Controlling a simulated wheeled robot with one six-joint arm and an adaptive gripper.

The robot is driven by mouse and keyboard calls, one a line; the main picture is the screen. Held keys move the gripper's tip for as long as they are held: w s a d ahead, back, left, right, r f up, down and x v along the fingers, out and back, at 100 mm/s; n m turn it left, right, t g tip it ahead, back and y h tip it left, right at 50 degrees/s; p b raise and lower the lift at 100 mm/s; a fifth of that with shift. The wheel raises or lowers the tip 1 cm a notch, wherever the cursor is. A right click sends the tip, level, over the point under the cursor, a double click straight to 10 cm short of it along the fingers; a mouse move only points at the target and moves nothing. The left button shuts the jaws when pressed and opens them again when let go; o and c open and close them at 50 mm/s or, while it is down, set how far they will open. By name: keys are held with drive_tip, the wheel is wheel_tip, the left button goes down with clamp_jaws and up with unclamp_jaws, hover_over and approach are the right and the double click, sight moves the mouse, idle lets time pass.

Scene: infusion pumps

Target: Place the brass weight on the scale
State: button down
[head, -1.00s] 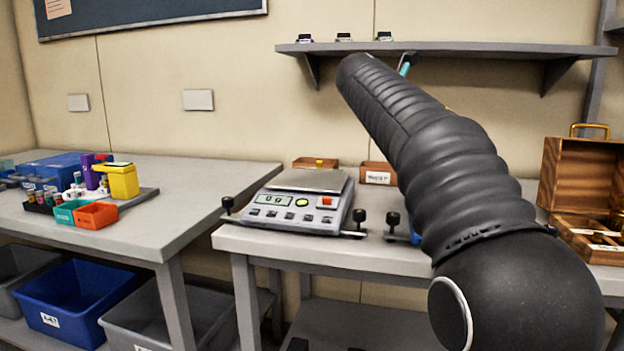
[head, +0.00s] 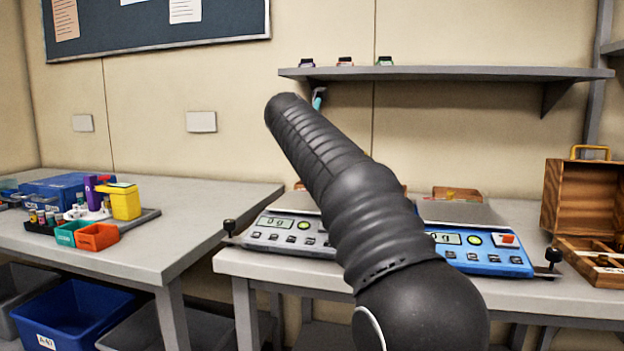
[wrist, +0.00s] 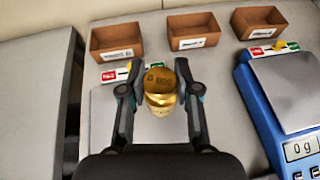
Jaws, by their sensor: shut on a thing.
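The brass weight (wrist: 160,78) is a gold cylinder with markings on its top. My gripper (wrist: 160,92) is shut on it, with a dark finger on each side. A grey scale (head: 285,236) reading 0 g stands left of my arm in the head view, partly covered by it. A blue scale (head: 478,252) reading 0 g stands to the right, and also shows at the right of the wrist view (wrist: 262,118). Below the weight lies a pale grey surface; I cannot tell its height under the weight.
Several small brown boxes (wrist: 198,32) with labels stand behind the scales. Red-green cards (wrist: 272,50) lie before them. An open wooden case (head: 590,205) stands at the right. A wall shelf (head: 450,73) hangs above. A left table (head: 150,245) holds coloured bins.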

drive_tip(key=shift+w+a+f+b, duration=0.25)
drive_tip(key=shift+a+f, duration=0.45)
drive_tip(key=shift+f, duration=0.4)
drive_tip(key=shift+w+a+f+b, duration=0.3)
drive_tip(key=shift+a+f, duration=0.35)
drive_tip(key=shift+f, duration=0.4)
drive_tip(key=shift+w+a+f+b, duration=0.25)
drive_tip(key=shift+a+f, duration=0.45)
drive_tip(key=shift+f, duration=0.4)
drive_tip(key=shift+f, duration=0.2)
drive_tip(key=c, duration=0.8)
unclamp_jaws()
drive_tip(key=shift+s+r, duration=0.1)
drive_tip(key=shift+r, duration=0.1)
drive_tip(key=v, duration=1.1)
drive_tip(key=shift+s+a, duration=0.3)
